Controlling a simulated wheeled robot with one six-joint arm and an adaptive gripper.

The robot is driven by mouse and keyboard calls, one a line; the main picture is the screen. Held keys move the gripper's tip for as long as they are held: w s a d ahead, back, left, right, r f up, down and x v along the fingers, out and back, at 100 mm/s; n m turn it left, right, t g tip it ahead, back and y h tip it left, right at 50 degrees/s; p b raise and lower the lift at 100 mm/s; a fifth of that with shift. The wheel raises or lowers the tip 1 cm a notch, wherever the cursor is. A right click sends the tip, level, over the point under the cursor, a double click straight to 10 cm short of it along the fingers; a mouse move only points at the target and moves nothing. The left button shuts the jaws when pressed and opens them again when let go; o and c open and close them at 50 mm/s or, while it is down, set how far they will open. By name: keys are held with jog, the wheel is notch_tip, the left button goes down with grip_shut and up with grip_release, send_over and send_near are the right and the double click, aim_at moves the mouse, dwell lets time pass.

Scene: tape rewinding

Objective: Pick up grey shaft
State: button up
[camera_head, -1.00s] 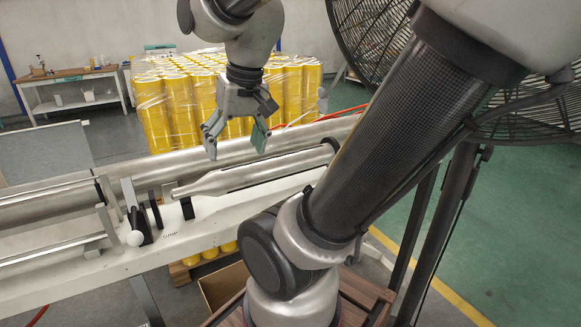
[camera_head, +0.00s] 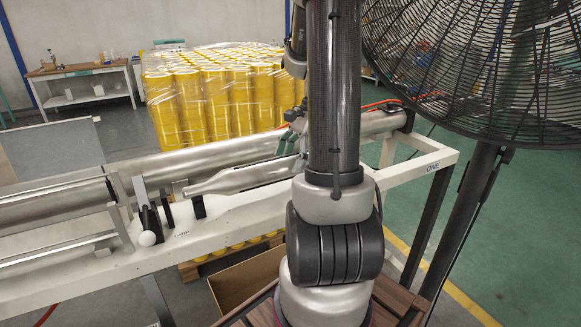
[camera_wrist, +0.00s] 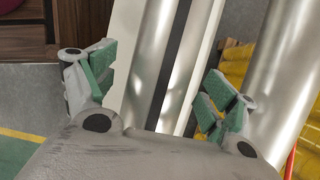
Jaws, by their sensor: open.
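The grey shaft (camera_head: 238,179) is a shiny metal cylinder with a narrowed left end and a dark slot along it. It lies on black supports on the white frame (camera_head: 232,214). Its right part is hidden behind my arm in the head view. In the wrist view the shaft (camera_wrist: 148,55) runs between the green-padded fingers of my gripper (camera_wrist: 158,76). The gripper is open, with space visible between the pads and the shaft. In the head view my gripper is mostly hidden behind my arm, and its height over the shaft is unclear.
A long metal roller (camera_head: 228,153) runs parallel just behind the shaft, and also shows at right in the wrist view (camera_wrist: 283,75). Wrapped yellow rolls (camera_head: 215,105) stand beyond it. A large fan (camera_head: 480,65) is at the right. An open cardboard box (camera_head: 245,282) sits below the frame.

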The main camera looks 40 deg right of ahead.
jog(key=shift+x, duration=1.2)
jog(key=c, duration=1.5)
